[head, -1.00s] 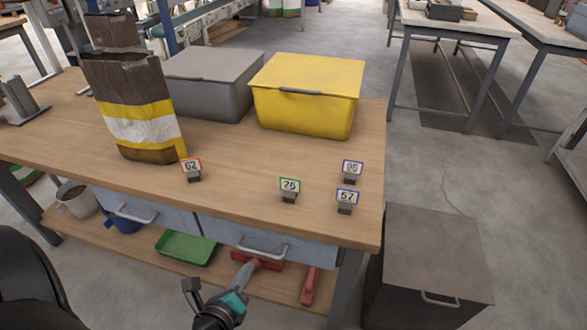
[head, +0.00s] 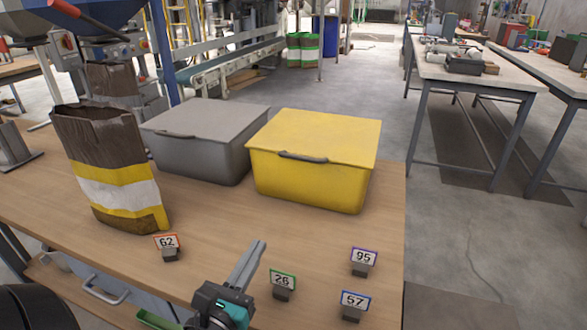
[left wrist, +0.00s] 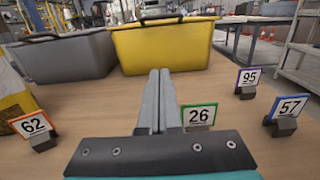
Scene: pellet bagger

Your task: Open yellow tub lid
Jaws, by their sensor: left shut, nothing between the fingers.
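The yellow tub (head: 312,176) stands on the wooden table with its yellow lid (head: 318,136) shut on top. A dark grey handle (head: 302,156) sits on the lid's front edge. The tub also shows in the left wrist view (left wrist: 163,50), straight beyond the fingers. My left gripper (head: 259,246) is shut and empty, above the table in front of the tub and apart from it. Its fingers lie together in the left wrist view (left wrist: 161,74). My right gripper is not in view.
A grey lidded tub (head: 205,150) stands close left of the yellow tub, with an open brown bag (head: 110,170) further left. Numbered tags 62 (head: 168,246), 26 (head: 283,284), 95 (head: 363,262) and 57 (head: 353,305) stand near the front. Table between tags and tub is clear.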

